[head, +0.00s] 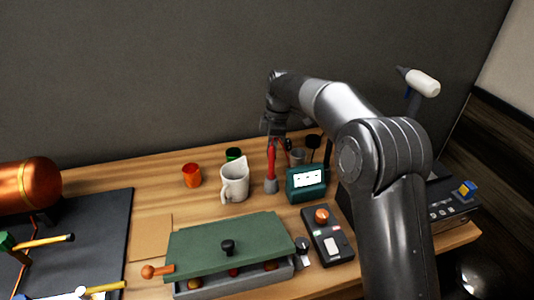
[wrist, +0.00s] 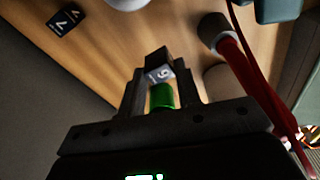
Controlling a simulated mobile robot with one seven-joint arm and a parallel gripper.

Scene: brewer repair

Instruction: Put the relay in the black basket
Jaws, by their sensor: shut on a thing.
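My gripper (wrist: 158,80) is shut on a small dark block (wrist: 159,66) with a pale mark like a 6 or 9. A green cylindrical part (wrist: 162,96) shows between the fingers, just behind the block. I cannot tell for sure whether this block is the relay. In the head view my gripper (head: 273,127) is above the back of the bench, near the red-handled tool, and what it holds is too small and blurred to make out. I cannot pick out the black basket in either view.
A red-handled tool (head: 271,160) stands upright by a teal device with a screen (head: 307,180). A white mug (head: 235,182) and orange cup (head: 192,175) stand left. A green-lidded box (head: 220,243) is in front. A dark numbered tile (wrist: 63,19) shows in the wrist view.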

